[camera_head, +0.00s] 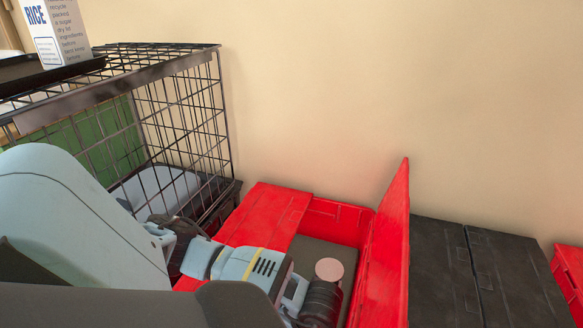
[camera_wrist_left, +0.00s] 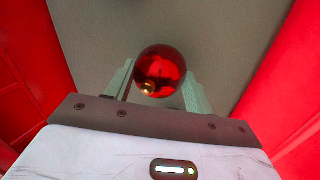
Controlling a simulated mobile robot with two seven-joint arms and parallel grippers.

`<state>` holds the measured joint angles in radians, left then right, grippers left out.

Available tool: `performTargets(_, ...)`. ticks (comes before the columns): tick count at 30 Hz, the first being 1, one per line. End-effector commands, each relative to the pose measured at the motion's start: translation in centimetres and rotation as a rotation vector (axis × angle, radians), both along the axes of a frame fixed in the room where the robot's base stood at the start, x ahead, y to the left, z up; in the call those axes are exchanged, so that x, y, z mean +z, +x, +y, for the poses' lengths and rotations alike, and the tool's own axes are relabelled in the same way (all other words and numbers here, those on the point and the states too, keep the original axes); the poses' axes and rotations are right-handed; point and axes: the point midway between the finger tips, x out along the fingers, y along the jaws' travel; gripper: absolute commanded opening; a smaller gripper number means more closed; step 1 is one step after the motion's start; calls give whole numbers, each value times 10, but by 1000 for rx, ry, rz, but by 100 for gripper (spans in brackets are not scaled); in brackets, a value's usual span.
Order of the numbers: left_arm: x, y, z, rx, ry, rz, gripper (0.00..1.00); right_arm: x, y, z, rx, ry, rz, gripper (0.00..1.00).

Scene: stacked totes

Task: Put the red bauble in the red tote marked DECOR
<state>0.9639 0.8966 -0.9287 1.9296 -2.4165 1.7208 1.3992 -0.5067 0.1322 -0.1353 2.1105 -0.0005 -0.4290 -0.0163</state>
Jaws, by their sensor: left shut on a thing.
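The red bauble (camera_wrist_left: 161,69) is glossy and round with a small gold cap. In the left wrist view it sits between the two pale fingers of my left gripper (camera_wrist_left: 158,84), which is shut on it. The grey floor and red walls of the open red tote (camera_head: 338,213) lie around and beyond it. In the head view my left arm reaches over this tote; the fingers and bauble are hidden there. The tote's right flap (camera_head: 389,250) stands up and its left flap (camera_head: 264,215) is folded out. No DECOR marking shows. My right gripper is not in view.
A black wire crate (camera_head: 187,120) stands at the left, with a dark tray (camera_head: 75,72) and a rice carton (camera_head: 58,30) on top. A closed black tote (camera_head: 480,270) is at the right, with another red tote (camera_head: 571,268) beyond. A pinkish disc (camera_head: 329,269) shows beside my arm.

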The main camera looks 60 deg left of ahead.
Motion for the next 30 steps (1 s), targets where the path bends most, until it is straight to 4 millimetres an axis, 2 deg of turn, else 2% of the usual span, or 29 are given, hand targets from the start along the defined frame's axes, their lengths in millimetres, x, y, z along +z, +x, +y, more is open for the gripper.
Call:
performTargets(2, -3, 0, 0, 0, 0, 1, 32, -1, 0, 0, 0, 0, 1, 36)
performTargets(3, -2, 0, 0, 0, 0, 1, 59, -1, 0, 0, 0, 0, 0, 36)
performTargets(7, -2, 0, 0, 0, 0, 0, 76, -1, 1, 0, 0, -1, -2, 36)
performTargets(15, -1, 0, 0, 0, 0, 0, 76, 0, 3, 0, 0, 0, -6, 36)
performTargets(19, 6, 1, -2, 0, -1, -2, 76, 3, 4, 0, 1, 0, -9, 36)
performTargets(23, 25, 5, -7, -1, -2, -4, 76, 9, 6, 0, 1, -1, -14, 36)
performTargets(30, 72, 14, -21, -1, -2, -6, 76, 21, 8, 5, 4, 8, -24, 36)
